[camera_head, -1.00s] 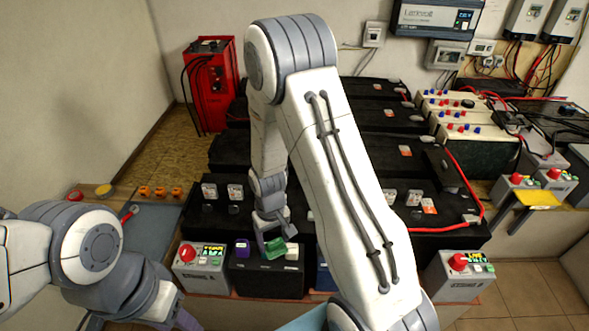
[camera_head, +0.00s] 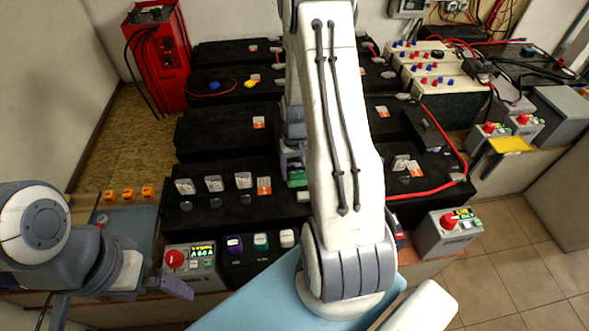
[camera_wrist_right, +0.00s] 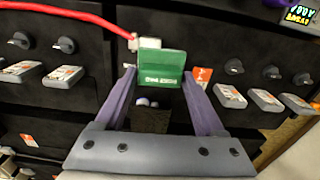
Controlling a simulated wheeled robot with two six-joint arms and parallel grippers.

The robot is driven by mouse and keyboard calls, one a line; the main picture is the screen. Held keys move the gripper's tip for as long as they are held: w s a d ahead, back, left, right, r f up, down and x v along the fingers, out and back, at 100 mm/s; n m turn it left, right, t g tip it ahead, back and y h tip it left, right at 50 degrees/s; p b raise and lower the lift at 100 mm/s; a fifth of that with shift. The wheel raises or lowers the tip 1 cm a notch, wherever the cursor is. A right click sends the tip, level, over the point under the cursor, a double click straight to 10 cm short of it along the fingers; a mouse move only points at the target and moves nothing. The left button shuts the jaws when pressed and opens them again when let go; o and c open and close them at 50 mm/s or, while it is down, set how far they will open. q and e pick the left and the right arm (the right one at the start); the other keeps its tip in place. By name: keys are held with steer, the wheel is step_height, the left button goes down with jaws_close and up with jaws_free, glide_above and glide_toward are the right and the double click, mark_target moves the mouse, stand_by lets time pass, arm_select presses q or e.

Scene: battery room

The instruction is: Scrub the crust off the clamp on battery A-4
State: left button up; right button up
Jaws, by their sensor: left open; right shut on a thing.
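My right gripper (camera_wrist_right: 159,78) is shut on a green block (camera_wrist_right: 161,66) with white lettering, the brush as far as I can tell. In the head view the green block (camera_head: 297,180) shows beside my right arm, over the front black battery row (camera_head: 225,205). In the right wrist view a pale clamp (camera_wrist_right: 133,43) at the end of a red cable is right by the block; I cannot tell whether they touch. Any crust is too small to make out, and no A-4 label is readable. My left gripper (camera_head: 120,295) is open and empty at the lower left.
A black holder (camera_head: 262,266) with purple, green and white pieces stands at the front, between boxes with red buttons (camera_head: 195,265) (camera_head: 447,234). A red charger (camera_head: 158,55) stands at the back left. Red cables cross the batteries at the right. My right arm hides the middle.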

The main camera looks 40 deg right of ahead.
steer(key=shift+f+b, duration=2.5)
steer(key=shift+f, duration=0.45)
steer(key=shift+f+b, duration=0.7)
steer(key=shift+f, duration=0.35)
steer(key=shift+s+d+r+p, duration=0.1)
steer(key=shift+s+d+p, duration=0.1)
steer(key=shift+s+d, duration=0.45)
steer(key=shift+s+d+r+p, duration=0.15)
steer(key=shift+s+d, duration=0.2)
steer(key=shift+d, duration=0.55)
steer(key=shift+s+d+f, duration=0.1)
steer(key=shift+d, duration=0.05)
steer(key=shift+f, duration=0.15)
steer(key=shift+w+a+f, duration=0.1)
steer(key=shift+w+a, duration=0.2)
steer(key=shift+a, duration=0.3)
steer(key=shift+w+a, duration=0.35)
steer(key=shift+a, duration=0.25)
steer(key=shift+w+a+f, duration=0.1)
steer(key=shift+w+a, duration=0.2)
steer(key=shift+a, duration=0.3)
